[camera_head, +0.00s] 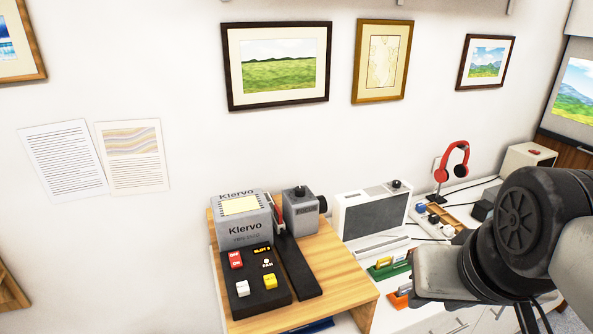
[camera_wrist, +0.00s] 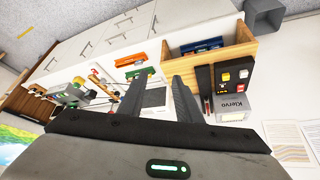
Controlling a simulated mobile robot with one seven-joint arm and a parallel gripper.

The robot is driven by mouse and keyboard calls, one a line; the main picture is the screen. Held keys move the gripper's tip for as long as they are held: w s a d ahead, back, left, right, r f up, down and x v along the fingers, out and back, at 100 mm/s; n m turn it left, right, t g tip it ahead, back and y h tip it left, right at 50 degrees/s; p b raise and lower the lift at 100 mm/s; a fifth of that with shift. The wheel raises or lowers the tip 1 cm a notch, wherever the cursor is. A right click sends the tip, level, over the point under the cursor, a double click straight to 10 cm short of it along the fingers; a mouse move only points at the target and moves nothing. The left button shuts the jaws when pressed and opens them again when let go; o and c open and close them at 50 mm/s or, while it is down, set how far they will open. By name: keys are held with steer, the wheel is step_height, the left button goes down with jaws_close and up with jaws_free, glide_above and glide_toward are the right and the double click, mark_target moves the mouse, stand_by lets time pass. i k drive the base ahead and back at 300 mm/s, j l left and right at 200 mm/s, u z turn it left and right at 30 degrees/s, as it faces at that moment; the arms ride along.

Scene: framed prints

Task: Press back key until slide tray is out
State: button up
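The grey Klervo slide projector (camera_head: 242,222) stands on a wooden-topped stand. Its black control panel (camera_head: 262,299) carries a red on/off switch (camera_head: 236,260), a white key (camera_head: 243,288), a yellow key (camera_head: 270,281) and a small lit slot display (camera_head: 262,251). The key labels are too small to read. A dark slide tray with red (camera_head: 278,214) sits between the projector and its lens unit, above a black track (camera_head: 298,266). My gripper (camera_wrist: 160,88) is open and empty, its fingers apart. In the wrist view the panel (camera_wrist: 236,74) lies right of the fingers, not touched.
The wooden stand top (camera_head: 345,287) has bare room right of the track. A white boxy device (camera_head: 372,210), red headphones (camera_head: 456,160) and green (camera_head: 389,268) and orange (camera_head: 399,299) holders stand to the right. Framed prints hang on the wall behind.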

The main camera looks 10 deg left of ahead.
mark_target(243, 288)
steer(key=i+l+u, duration=0.2)
steer(key=u, duration=0.2)
steer(key=i+l+u, duration=0.1)
steer(key=l+u, duration=0.35)
steer(key=k+j+u, duration=0.15)
steer(key=u, duration=0.15)
steer(key=k+j+u, duration=0.15)
steer(key=j+u, duration=0.15)
steer(key=i+j+z, duration=0.5)
steer(key=j, duration=0.25)
steer(key=k, duration=0.1)
